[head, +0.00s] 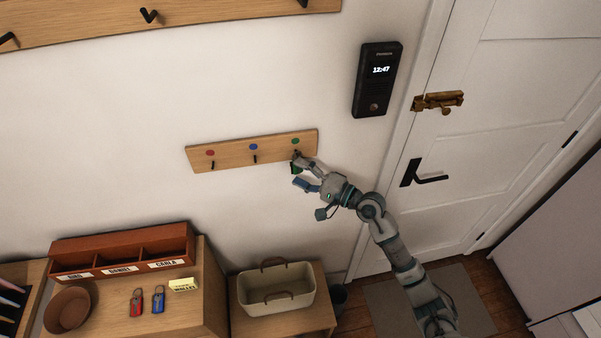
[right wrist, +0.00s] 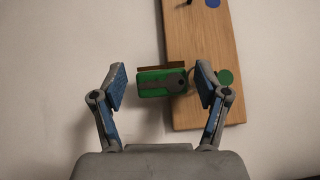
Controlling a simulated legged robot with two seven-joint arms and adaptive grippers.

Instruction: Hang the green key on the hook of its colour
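The green key (head: 295,168) is at the right end of the small wooden hook rack (head: 228,153), just below the green dot (head: 295,141). It appears to hang there by its ring, but the finger hides the hook in the wrist view. My right gripper (head: 303,172) is around the key. In the right wrist view the green key (right wrist: 160,83) lies between the two spread blue-padded fingers (right wrist: 160,88), with a gap on each side. The rack also has a red dot (head: 210,153) and a blue dot (head: 253,147), each with a bare hook. My left gripper is out of view.
A wall intercom (head: 377,80) and door (head: 500,110) are at right.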

